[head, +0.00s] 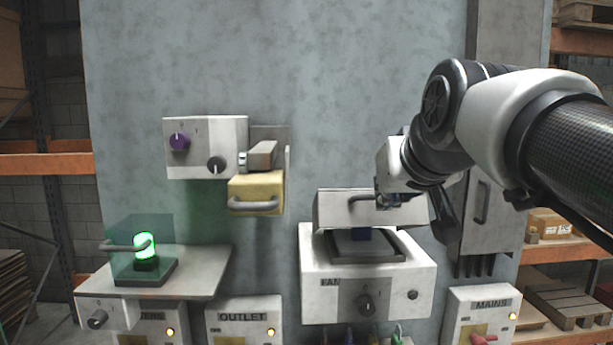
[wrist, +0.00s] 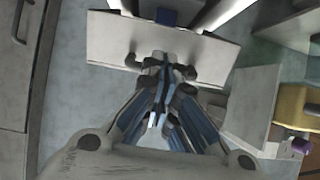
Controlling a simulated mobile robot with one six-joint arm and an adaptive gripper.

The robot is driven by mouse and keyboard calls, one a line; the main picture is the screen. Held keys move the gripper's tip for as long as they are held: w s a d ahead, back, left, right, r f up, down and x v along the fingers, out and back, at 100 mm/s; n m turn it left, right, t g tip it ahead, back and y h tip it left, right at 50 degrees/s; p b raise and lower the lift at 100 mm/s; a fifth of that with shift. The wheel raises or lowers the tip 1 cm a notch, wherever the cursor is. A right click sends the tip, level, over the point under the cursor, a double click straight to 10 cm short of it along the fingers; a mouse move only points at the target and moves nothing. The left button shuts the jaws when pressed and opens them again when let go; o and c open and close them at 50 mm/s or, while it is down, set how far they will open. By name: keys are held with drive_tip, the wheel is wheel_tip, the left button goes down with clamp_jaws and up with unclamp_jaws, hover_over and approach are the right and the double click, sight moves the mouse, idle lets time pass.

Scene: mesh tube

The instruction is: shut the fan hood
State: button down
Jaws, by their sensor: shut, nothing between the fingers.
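The fan hood (head: 338,209) is a white lid with a dark bar handle (head: 362,197). It stands raised above the white FAN box (head: 325,285), and the box's dark opening (head: 375,246) shows beneath it. My gripper (head: 386,201) is at the right part of the handle. In the wrist view, the hood (wrist: 108,40) lies ahead, and my shut fingertips (wrist: 165,66) overlap the middle of its handle (wrist: 134,62). They hold nothing; I cannot tell if they touch the handle.
A white box with knobs (head: 205,148) and a yellow drawer-like part (head: 256,194) with a handle are on the wall at left. A clear green cover (head: 128,240) encloses a lit green lamp (head: 145,246). A tall grey cabinet (head: 490,225) stands close at right, above the MAINS box (head: 484,309).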

wheel_tip(320, 180, down, 8)
drive_tip(key=s+t+b, duration=0.1)
drive_tip(key=t+b, duration=0.1)
drive_tip(key=b, duration=1.1)
drive_tip(key=shift+s+f+t+b, duration=0.15)
drive_tip(key=shift+s+t+b, duration=0.15)
drive_tip(key=shift+s+b, duration=0.1)
